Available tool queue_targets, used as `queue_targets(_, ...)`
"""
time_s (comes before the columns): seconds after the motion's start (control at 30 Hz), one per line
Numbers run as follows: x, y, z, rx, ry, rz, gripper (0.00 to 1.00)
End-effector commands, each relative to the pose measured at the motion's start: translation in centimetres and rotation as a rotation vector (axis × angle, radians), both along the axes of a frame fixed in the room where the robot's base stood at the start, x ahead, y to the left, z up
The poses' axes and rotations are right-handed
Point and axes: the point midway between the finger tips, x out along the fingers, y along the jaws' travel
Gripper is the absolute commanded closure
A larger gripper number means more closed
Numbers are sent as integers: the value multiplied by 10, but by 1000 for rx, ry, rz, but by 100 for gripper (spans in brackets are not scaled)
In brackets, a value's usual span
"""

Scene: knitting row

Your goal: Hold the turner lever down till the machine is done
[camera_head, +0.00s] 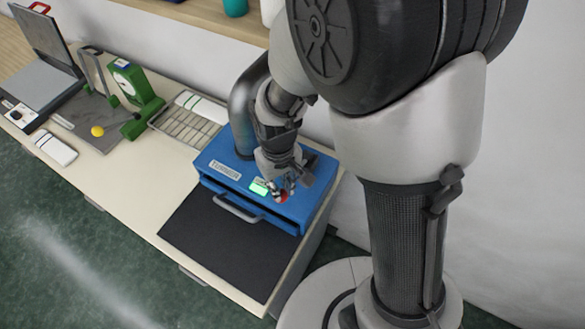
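A green machine (138,86) stands on the left part of the table, with a thin dark lever ending in a yellow ball knob (97,131) that sticks out low to the left. A blue machine (228,184) stands at the right end, with a lit green display (259,187) and a grey front handle (236,208). My gripper (282,188) is over the blue machine's top, at a small red and white part (283,197). It is well apart from the yellow knob. The fingers partly hide the red part; whether they touch it or are closed is too small to tell.
A black mat (215,245) lies before the blue machine. A wire rack (185,125) sits between the two machines. A white item (54,148) lies near the table's front edge. A grey press-like device (42,82) stands far left. A wooden shelf (205,14) runs behind.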

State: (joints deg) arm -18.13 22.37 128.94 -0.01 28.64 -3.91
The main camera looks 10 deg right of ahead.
Motion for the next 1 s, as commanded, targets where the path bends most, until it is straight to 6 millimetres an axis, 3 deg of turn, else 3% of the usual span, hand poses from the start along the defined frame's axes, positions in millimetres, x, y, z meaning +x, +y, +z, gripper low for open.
queue_targets(1.0,0,0,85,0,0,0,82)
